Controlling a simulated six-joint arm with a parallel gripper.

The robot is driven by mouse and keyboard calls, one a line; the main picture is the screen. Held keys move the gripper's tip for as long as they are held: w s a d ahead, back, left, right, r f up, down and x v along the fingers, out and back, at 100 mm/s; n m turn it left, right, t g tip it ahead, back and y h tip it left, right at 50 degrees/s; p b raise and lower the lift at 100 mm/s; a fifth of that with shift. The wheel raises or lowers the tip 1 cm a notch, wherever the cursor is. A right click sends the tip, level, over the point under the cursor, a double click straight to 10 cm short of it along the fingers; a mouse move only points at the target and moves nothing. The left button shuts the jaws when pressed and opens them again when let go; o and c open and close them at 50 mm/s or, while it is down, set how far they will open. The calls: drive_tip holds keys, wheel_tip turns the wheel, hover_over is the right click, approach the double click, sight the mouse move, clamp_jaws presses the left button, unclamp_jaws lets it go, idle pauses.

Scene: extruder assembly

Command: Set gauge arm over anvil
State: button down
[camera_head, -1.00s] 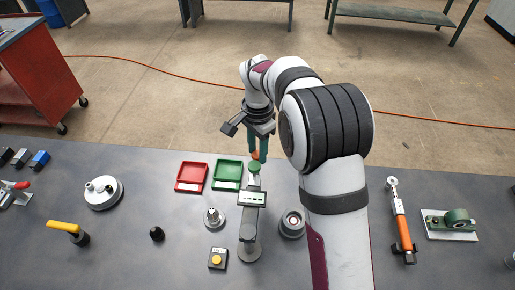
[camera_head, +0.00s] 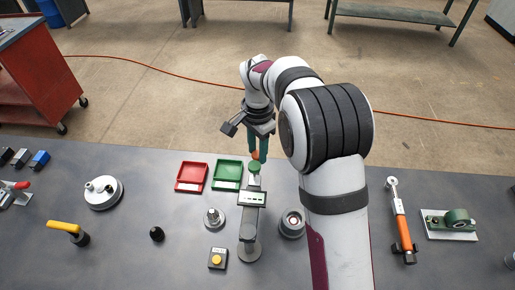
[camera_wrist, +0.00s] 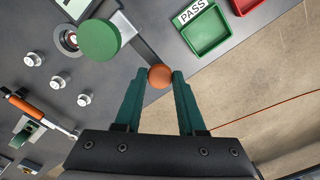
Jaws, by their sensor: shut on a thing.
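The gauge arm (camera_wrist: 143,52) is a grey bar with an orange ball knob (camera_wrist: 160,77) at its end. My gripper (camera_head: 257,156) is shut on this knob; in the wrist view its two green fingers (camera_wrist: 163,74) stand on either side of it.
A red tray (camera_head: 191,177) and a green tray (camera_head: 227,174), marked PASS in the wrist view, lie left of the gauge. A metal post on a round base (camera_head: 213,218), a yellow-button box (camera_head: 217,258) and a ring-shaped fixture (camera_head: 292,223) stand close around it.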

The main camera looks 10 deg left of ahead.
drive_tip(key=shift+a, duration=0.15)
drive_tip(key=shift+a+r+n, duration=0.1)
drive_tip(key=shift+a+n, duration=0.3)
drive_tip(key=shift+a, duration=0.15)
drive_tip(key=s+a+n, duration=0.4)
drive_tip(key=a+n, duration=0.1)
drive_tip(key=a, duration=0.2)
drive_tip(key=s+a+n, duration=0.4)
drive_tip(key=a+n, duration=0.1)
drive_tip(key=a, duration=0.3)
drive_tip(key=shift+s+a, duration=0.15)
drive_tip(key=shift+s, duration=0.3)
drive_tip(key=c, duration=0.5)
unclamp_jaws()
